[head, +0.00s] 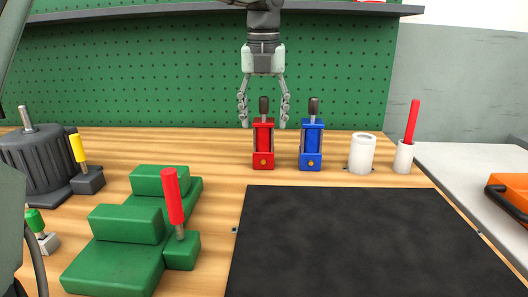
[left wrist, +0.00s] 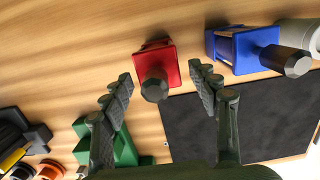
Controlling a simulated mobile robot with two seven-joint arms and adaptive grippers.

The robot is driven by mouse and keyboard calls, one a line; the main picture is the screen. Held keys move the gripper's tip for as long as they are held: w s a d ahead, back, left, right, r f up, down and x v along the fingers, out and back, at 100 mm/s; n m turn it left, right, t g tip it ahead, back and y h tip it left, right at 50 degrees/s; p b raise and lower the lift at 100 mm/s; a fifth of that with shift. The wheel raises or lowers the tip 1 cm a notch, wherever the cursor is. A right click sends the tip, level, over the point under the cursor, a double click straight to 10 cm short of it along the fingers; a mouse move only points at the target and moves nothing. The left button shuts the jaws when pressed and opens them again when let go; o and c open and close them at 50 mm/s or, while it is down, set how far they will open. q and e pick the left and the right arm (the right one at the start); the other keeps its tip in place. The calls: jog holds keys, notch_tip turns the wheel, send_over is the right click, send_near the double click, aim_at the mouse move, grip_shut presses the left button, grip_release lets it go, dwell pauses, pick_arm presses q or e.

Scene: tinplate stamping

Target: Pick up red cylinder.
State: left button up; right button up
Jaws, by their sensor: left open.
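A red block-shaped unit with a dark knob on top, which may be the red cylinder (head: 263,150), stands upright on the wooden table behind the black mat. My left gripper (head: 264,122) points down over it, with its fingers open on either side of the knob. In the left wrist view the red unit (left wrist: 158,70) shows between the open fingers (left wrist: 161,80), with no visible contact. A similar blue unit (head: 311,148) stands just to its right. A slim red rod (head: 411,122) stands in a white holder. My right gripper is not in view.
A white cup (head: 361,153) stands right of the blue unit. The black mat (head: 350,240) lies in front. Green blocks (head: 120,265) with a red-handled tool (head: 172,196) are at left front. A dark ribbed motor-like part (head: 35,160) is at far left. A pegboard (head: 150,70) rises behind.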

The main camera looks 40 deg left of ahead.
aim_at(264, 135)
pick_arm(q)
jog(key=shift+f, duration=0.35)
jog(key=f, duration=0.3)
jog(key=w+f, duration=0.1)
jog(key=shift+a+f, duration=0.15)
jog(key=shift+a, duration=0.15)
jog(key=c, duration=1.3)
grip_shut()
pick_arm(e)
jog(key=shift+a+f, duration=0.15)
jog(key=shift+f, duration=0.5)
